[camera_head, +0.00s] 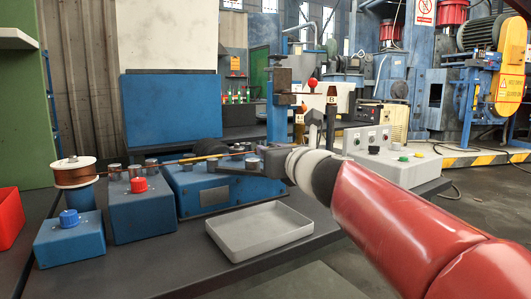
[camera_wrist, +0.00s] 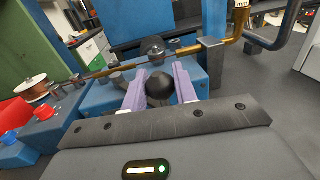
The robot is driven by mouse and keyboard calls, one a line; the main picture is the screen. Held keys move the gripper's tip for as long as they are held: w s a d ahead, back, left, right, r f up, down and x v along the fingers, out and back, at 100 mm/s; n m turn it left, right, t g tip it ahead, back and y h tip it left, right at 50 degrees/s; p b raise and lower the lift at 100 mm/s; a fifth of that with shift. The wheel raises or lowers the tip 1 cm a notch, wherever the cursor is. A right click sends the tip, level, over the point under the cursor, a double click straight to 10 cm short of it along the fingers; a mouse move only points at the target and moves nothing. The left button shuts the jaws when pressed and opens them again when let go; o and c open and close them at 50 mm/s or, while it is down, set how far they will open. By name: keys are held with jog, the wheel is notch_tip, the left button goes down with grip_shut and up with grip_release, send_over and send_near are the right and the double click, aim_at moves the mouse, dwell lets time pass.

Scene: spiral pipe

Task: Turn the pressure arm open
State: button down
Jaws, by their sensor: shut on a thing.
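A round black knob (camera_wrist: 160,89), apparently the end of the pressure arm, sits between the two pale purple fingers of my gripper (camera_wrist: 161,84) in the wrist view. The fingers press on it from both sides. The rest of the pressure arm is mostly hidden behind the knob and fingers. In the head view my gripper (camera_head: 268,160) is over the right end of the blue machine block (camera_head: 205,190), and it hides the knob there. A thin copper rod (camera_wrist: 130,65) runs past just beyond the knob, through the machine.
A copper wire spool (camera_head: 75,173) stands at the left, beside blue boxes with a blue knob (camera_head: 69,217) and a red knob (camera_head: 138,185). An empty grey tray (camera_head: 258,230) lies in front. A control box (camera_head: 385,150) stands at the right. The front of the table is bare.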

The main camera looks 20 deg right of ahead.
jog(key=shift+f, duration=0.1)
jog(key=c, duration=1.2)
grip_release()
jog(key=shift+a, duration=0.1)
jog(key=shift+o, duration=0.2)
jog(key=shift+s, duration=0.15)
jog(key=s+d+p, duration=0.1)
jog(key=s, duration=0.6)
jog(key=shift+s, duration=0.3)
jog(key=shift+s+d, duration=0.1)
